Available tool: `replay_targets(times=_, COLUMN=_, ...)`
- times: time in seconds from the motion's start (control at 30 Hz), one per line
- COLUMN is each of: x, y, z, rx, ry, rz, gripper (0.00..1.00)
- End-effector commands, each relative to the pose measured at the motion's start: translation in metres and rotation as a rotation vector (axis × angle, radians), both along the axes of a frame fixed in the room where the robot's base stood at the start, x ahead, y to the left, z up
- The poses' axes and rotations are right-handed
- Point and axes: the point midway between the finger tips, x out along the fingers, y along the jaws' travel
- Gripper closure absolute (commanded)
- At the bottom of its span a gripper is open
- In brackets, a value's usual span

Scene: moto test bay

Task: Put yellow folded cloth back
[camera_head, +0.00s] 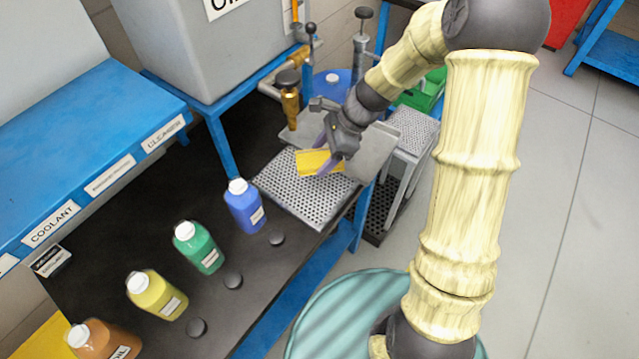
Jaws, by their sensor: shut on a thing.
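The yellow folded cloth (313,162) is at the far end of the bench, over the back part of a perforated metal plate (300,190). My gripper (328,158) is shut on the cloth, reaching it from the upper right. One purple finger shows at the cloth's right side, and part of the cloth is hidden behind it. I cannot tell whether the cloth touches the plate or hangs just above it.
Blue (245,206), green (197,247), yellow (166,295) and orange (103,341) bottles line the dark bench. A grey tank (205,50) and brass tap (289,95) stand behind. A labelled blue shelf (90,150) is left.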

Motion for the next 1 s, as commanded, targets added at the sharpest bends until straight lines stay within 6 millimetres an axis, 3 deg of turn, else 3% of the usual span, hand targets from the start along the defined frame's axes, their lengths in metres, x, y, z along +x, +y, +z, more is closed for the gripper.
replay_targets(times=0.23, x=0.0, y=0.0, z=-0.008, rx=0.001, ry=0.003, rz=0.003, gripper=0.6)
replay_targets(times=0.53, x=0.0, y=0.0, z=-0.054, rx=0.001, ry=0.004, rz=0.003, gripper=0.6)
replay_targets(times=1.0, x=0.0, y=0.0, z=-0.067, rx=0.001, ry=0.002, rz=0.005, gripper=0.6)
